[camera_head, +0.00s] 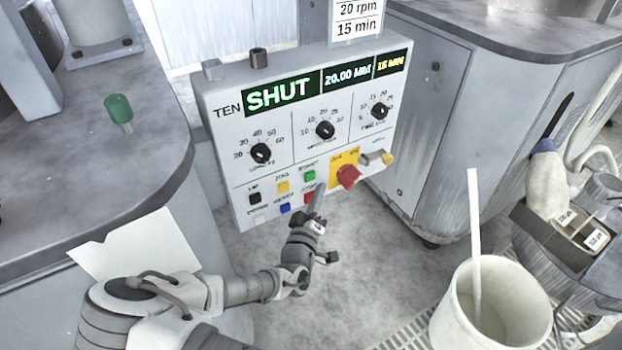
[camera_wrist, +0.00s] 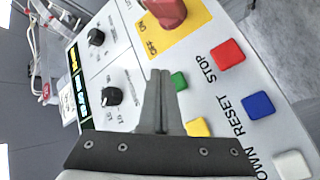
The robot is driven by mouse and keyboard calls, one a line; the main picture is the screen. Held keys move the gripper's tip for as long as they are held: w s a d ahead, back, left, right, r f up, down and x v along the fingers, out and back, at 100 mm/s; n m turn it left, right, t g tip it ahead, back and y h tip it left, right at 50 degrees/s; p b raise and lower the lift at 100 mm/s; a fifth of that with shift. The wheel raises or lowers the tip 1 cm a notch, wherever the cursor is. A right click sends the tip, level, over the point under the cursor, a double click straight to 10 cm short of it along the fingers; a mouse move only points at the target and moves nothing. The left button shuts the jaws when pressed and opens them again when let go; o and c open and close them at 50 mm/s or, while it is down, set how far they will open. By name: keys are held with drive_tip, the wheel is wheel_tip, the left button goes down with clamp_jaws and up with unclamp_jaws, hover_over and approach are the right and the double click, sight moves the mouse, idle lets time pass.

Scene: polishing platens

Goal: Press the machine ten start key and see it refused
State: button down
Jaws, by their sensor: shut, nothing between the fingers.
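The machine ten panel (camera_head: 225,188) reads "TEN" and its display (camera_head: 280,94) shows "SHUT", "20.00 MM" and "15 MIN". The green start key (camera_head: 309,174) is on the lower part of the panel; it also shows in the wrist view (camera_wrist: 180,81). My gripper (camera_head: 320,188) is shut and empty, in front of the lower keys. In the wrist view its fingertips (camera_wrist: 159,73) are just left of the green key and hide its near edge. I cannot tell whether they touch the panel.
Around the green key are a yellow key (camera_wrist: 198,127), a red stop key (camera_wrist: 228,54), a blue reset key (camera_wrist: 258,105) and a white key (camera_wrist: 293,165). A red switch (camera_head: 347,176) on a yellow plate is close by. A white bucket (camera_head: 490,325) stands at right.

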sight(316, 174)
drive_tip(key=shift+w+a, duration=0.45)
drive_tip(key=shift+w, duration=0.2)
drive_tip(key=shift+w, duration=0.1)
idle(1.6)
drive_tip(key=shift+w+a+b, duration=0.25)
drive_tip(key=shift+b, duration=0.1)
drive_tip(key=shift+w+a, duration=0.25)
drive_tip(key=shift+w, duration=0.1)
idle(0.5)
idle(0.4)
drive_tip(key=shift+s+d, duration=0.5)
drive_tip(key=shift+s, duration=0.2)
drive_tip(key=s+d, duration=0.2)
drive_tip(key=s, duration=0.2)
drive_tip(key=shift+s+d, duration=0.1)
drive_tip(key=shift+d, duration=0.3)
